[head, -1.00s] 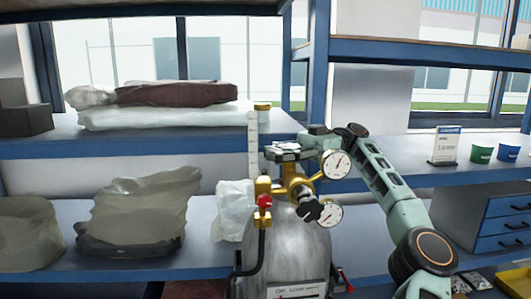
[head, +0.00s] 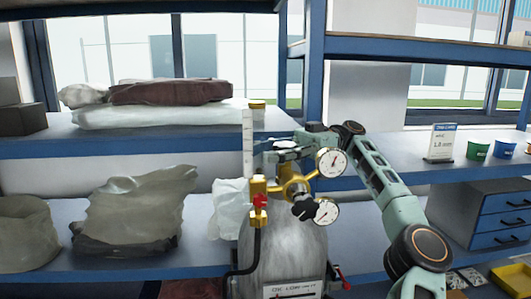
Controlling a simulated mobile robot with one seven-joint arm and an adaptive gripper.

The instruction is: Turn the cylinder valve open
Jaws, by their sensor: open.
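A grey gas cylinder (head: 285,248) stands upright in the lower middle of the head view, with a white label low on its front. A brass valve and regulator body (head: 292,186) sits on its top. It carries two round gauges, an upper one (head: 331,162) and a lower one (head: 326,211), a black knob (head: 305,208) and a red knob (head: 261,200). My arm comes from the lower right, and my gripper (head: 284,147) is over the top of the brass fitting. It is open, but its fingers are small and unclear. I cannot tell whether they touch the valve top.
Blue-framed shelves hold folded sacks (head: 160,95) and a draped bag (head: 130,215) at left. A clear plastic bag (head: 231,208) sits just left of the cylinder. A black hose (head: 252,250) hangs from the fitting. Blue drawers (head: 497,212) and small cups stand at right.

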